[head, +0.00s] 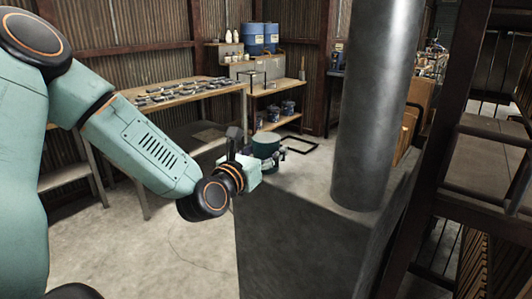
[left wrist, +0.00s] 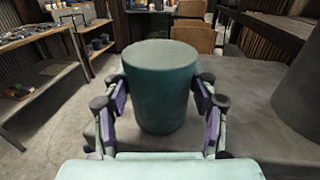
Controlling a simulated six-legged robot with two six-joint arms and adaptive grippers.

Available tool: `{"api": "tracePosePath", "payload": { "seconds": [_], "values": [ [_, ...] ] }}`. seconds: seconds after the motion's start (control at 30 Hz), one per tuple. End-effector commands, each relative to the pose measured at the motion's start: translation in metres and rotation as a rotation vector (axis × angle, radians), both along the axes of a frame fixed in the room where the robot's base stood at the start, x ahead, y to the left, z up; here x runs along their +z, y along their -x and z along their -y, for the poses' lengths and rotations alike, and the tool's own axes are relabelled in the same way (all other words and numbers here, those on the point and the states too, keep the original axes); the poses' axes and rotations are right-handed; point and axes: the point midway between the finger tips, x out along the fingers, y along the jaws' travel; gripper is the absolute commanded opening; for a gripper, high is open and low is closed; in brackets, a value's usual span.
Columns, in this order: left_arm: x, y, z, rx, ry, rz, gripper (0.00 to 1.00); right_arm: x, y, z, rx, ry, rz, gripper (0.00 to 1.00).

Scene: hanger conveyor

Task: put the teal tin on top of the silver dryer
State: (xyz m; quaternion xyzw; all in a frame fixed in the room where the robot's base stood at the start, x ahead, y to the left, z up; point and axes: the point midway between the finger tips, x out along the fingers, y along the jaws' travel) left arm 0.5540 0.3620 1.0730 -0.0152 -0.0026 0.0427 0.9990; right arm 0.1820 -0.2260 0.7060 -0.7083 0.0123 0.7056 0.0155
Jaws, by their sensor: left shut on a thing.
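The teal tin (head: 266,144) is an upright cylinder at the far left part of the silver dryer's top. It fills the middle of the left wrist view (left wrist: 160,85). My left gripper (head: 259,158) is shut on the tin, with its purple-padded fingers on both sides of it (left wrist: 162,103). The silver dryer (head: 295,240) is a grey box with a flat top, and its top also shows in the left wrist view (left wrist: 260,115). I cannot tell whether the tin's base touches the top. My right gripper is not in view.
A thick grey column (head: 375,100) rises from the dryer's right part. A workbench (head: 190,90) with many small parts stands behind on the left. Shelves with blue drums (head: 262,38) are at the back. Dark metal framing (head: 490,150) is on the right. The dryer's middle top is clear.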

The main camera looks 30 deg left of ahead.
Motion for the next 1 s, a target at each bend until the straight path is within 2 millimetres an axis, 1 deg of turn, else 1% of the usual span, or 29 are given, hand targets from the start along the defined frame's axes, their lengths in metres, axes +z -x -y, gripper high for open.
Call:
{"api": "tracePosePath", "payload": {
  "seconds": [0.13, 0.27, 0.3, 0.53, 0.83, 0.93, 1.0],
  "values": [
    [0.0014, -0.0013, -0.0001, 0.000, -0.002, 0.002, 0.15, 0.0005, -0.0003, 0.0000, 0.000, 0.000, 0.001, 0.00],
    [-0.0016, -0.0012, -0.0001, 0.000, -0.001, 0.002, 0.15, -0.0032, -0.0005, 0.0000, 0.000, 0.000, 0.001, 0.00],
    [-0.0015, -0.0010, 0.0001, 0.000, -0.001, -0.001, 0.62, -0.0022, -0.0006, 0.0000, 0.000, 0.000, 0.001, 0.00],
    [-0.0011, -0.0009, 0.0001, 0.000, 0.000, -0.001, 0.82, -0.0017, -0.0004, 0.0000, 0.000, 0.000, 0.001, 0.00],
    [-0.0009, -0.0008, 0.0001, 0.000, 0.000, -0.001, 0.82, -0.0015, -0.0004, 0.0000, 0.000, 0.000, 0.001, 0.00],
    [0.0016, -0.0008, 0.0001, 0.000, -0.001, -0.002, 0.82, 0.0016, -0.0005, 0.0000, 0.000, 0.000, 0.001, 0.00],
    [0.0011, 0.0030, -0.0005, 0.002, 0.004, -0.003, 0.82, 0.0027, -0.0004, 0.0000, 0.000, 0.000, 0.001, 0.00]
  ]
}}
